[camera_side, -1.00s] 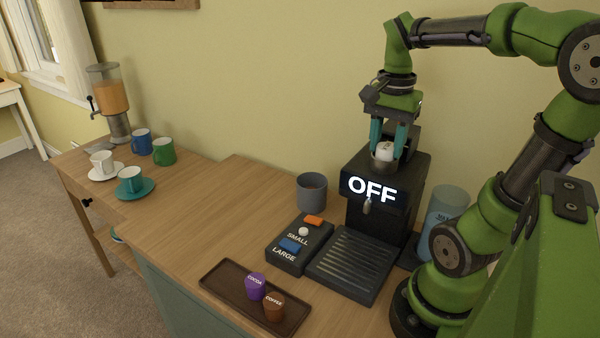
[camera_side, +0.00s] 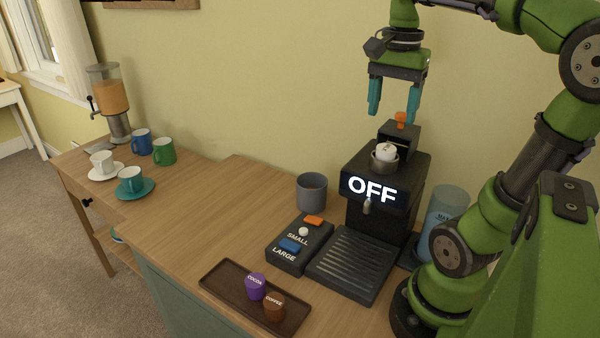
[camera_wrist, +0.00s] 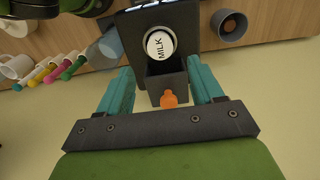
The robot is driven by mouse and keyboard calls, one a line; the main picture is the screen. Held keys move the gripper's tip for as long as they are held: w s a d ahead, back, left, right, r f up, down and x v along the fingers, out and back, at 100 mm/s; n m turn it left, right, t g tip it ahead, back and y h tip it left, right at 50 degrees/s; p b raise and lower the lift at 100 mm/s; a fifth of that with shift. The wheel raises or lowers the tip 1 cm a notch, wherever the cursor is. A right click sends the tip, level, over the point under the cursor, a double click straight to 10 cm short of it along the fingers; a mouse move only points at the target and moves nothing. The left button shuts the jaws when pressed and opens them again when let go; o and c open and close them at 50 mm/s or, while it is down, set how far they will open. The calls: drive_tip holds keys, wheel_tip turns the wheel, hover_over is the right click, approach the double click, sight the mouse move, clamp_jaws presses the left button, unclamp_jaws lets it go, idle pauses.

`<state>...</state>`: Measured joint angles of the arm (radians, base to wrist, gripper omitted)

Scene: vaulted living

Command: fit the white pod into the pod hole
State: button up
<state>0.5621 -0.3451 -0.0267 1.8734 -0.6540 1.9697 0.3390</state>
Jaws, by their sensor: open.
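The white pod (camera_side: 386,152) sits in the round metal pod hole (camera_side: 384,165) on top of the black coffee machine (camera_side: 375,205), whose front reads OFF. In the wrist view the pod (camera_wrist: 160,44) shows its lid marked MILK, ringed by the holder (camera_wrist: 174,34). My gripper (camera_side: 394,108) is open and empty, above the machine and apart from the pod. Its teal fingers (camera_wrist: 162,88) also show in the wrist view, on either side of the machine's rear block. How deep the pod is seated I cannot tell.
An orange piece (camera_side: 401,118) sticks up from the machine's raised rear block (camera_side: 399,140). A brown tray (camera_side: 228,282) holds a purple cocoa pod and a brown coffee pod. A button box (camera_side: 290,257), a grey cup (camera_side: 312,193) and a clear blue container (camera_side: 446,206) stand around the machine.

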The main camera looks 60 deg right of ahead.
wheel_tip(320, 180, up, 4)
drive_tip(key=w+a+f+n+t+y, duration=0.1)
drive_tip(key=w+a+f+n+t, duration=0.1)
drive_tip(key=a+f+n, duration=0.4)
drive_tip(key=w+a+f+n+t+y, duration=0.1)
drive_tip(key=w+a+f+n+t, duration=0.1)
drive_tip(key=a+f+n+t, duration=0.3)
drive_tip(key=a+f+n, duration=0.1)
drive_tip(key=a+n, duration=0.2)
drive_tip(key=a, duration=0.2)
drive_tip(key=shift+w+a+f, duration=0.15)
drive_tip(key=shift+w+f, duration=0.05)
drive_tip(key=shift+w, duration=0.1)
